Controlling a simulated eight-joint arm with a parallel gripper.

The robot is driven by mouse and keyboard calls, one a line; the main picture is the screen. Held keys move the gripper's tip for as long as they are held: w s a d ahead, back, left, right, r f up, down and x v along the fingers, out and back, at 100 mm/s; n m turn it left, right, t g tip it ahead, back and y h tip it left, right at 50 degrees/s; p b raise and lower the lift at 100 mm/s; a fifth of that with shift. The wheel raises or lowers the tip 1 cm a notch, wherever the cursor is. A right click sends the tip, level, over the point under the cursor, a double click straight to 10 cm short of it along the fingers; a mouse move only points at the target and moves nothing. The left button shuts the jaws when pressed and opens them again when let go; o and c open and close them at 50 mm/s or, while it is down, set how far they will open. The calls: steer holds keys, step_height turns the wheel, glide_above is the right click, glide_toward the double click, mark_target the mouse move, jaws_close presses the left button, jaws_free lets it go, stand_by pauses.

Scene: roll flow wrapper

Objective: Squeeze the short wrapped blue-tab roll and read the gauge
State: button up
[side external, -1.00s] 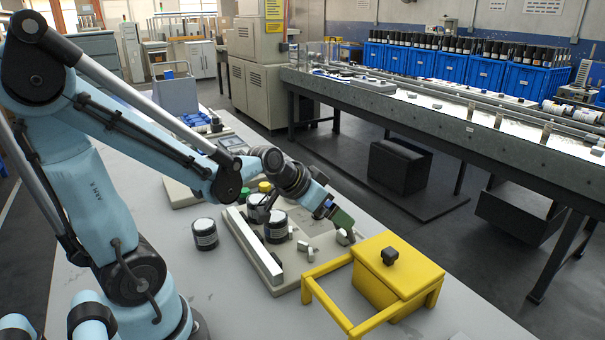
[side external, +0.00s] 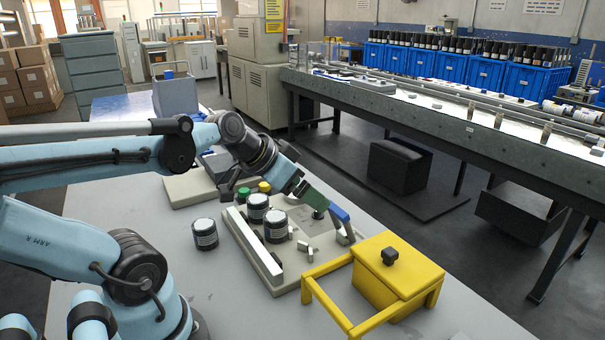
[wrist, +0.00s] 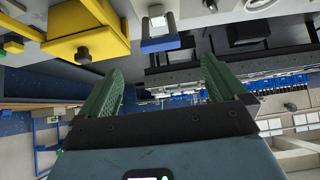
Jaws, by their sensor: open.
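My gripper (side external: 316,198) is raised above the right end of the pale fixture plate (side external: 262,256). In the wrist view its two green fingers (wrist: 160,68) are wide apart, with nothing between them. A third similar roll (side external: 205,234) stands on the table, left of the plate. No blue tab can be made out on any roll. A blue upright part (side external: 340,213) stands beyond the fingers. I cannot make out a gauge reading.
A yellow box with a black knob (side external: 390,257) and a yellow frame (side external: 330,318) stand right of the plate; the box also shows in the wrist view (wrist: 85,35). Green (side external: 243,195) and yellow (side external: 264,187) caps sit behind the rolls.

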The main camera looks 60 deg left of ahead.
steer(key=shift+v, duration=1.3)
